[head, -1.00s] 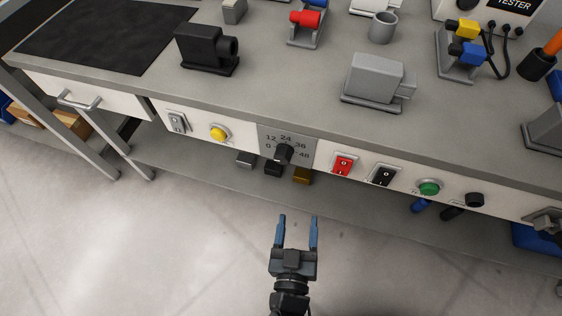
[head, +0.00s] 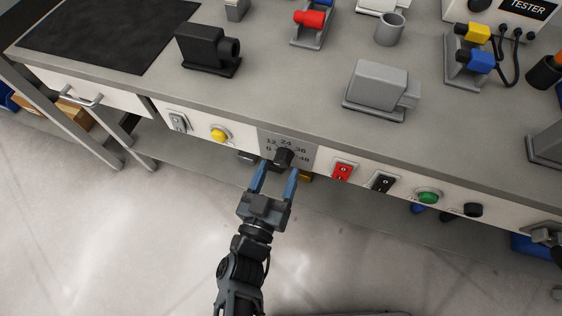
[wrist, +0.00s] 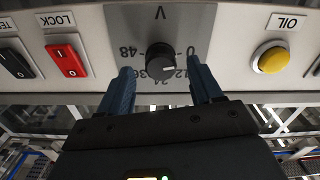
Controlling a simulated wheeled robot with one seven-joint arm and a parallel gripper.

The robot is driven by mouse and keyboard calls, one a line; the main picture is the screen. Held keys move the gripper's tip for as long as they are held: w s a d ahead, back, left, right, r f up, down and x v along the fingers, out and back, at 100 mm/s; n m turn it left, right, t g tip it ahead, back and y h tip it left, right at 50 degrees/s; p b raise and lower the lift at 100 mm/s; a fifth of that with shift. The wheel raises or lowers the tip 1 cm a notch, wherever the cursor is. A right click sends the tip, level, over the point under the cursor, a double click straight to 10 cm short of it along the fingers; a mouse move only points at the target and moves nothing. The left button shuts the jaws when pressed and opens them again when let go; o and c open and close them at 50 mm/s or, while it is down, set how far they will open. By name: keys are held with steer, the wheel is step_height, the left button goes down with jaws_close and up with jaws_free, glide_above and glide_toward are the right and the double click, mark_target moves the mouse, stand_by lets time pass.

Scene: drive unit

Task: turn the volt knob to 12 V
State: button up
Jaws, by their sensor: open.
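The volt knob (head: 283,157) is black and round, on a grey dial plate (head: 268,142) in the bench's front panel. It also shows in the wrist view (wrist: 159,58), upside down, with the scale 0, 12, 24, 36, 48 around it. Its short white mark points right there, towards the 0 and 12 side; the exact number is hard to tell. My gripper (head: 277,168) is open and empty, its blue fingers reaching towards the knob. In the wrist view the fingertips (wrist: 160,72) lie left and right of the knob, with gaps on both sides.
A yellow OIL button (head: 220,134) is left of the dial in the head view. A red LOCK switch (head: 342,170), a black switch (head: 383,182) and a green button (head: 428,197) are to the right. The floor (head: 130,240) before the bench is clear.

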steer(key=shift+x, duration=1.3)
steer(key=shift+c, duration=0.4)
steer(key=c, duration=1)
steer(key=shift+f, duration=0.1)
steer(key=shift+a+m+b, duration=0.1)
steer(key=shift+m+b, duration=0.75)
steer(key=shift+m, duration=0.15)
steer(key=shift+m+b, duration=0.85)
steer(key=shift+m, duration=0.35)
steer(key=m+b, duration=0.2)
steer(key=m, duration=0.3)
steer(key=shift+m, duration=0.3)
